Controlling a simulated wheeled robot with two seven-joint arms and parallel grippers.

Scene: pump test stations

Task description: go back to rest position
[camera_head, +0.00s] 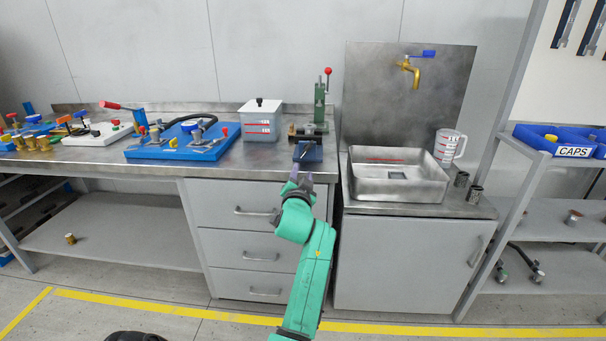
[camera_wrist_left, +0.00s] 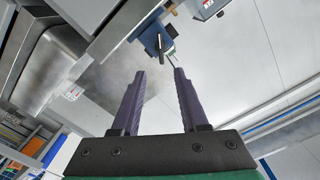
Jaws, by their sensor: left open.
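My left gripper (camera_head: 298,180) is open and empty in the head view. It points up toward the bench's front edge, just below a small blue vise-like fixture (camera_head: 307,151). In the left wrist view its two dark fingers (camera_wrist_left: 160,75) stand apart with nothing between them. A blue part with a dark bar (camera_wrist_left: 158,42) shows beyond the fingertips. My green left arm comes up from the bottom of the head view. My right gripper is in neither view.
A steel workbench (camera_head: 225,169) carries a blue pump board (camera_head: 155,152), a white board (camera_head: 98,138) and a lidded container (camera_head: 260,124). At the right are a sink (camera_head: 398,189), a measuring jug (camera_head: 448,146) and a shelf with a blue CAPS bin (camera_head: 574,150). The floor in front is clear.

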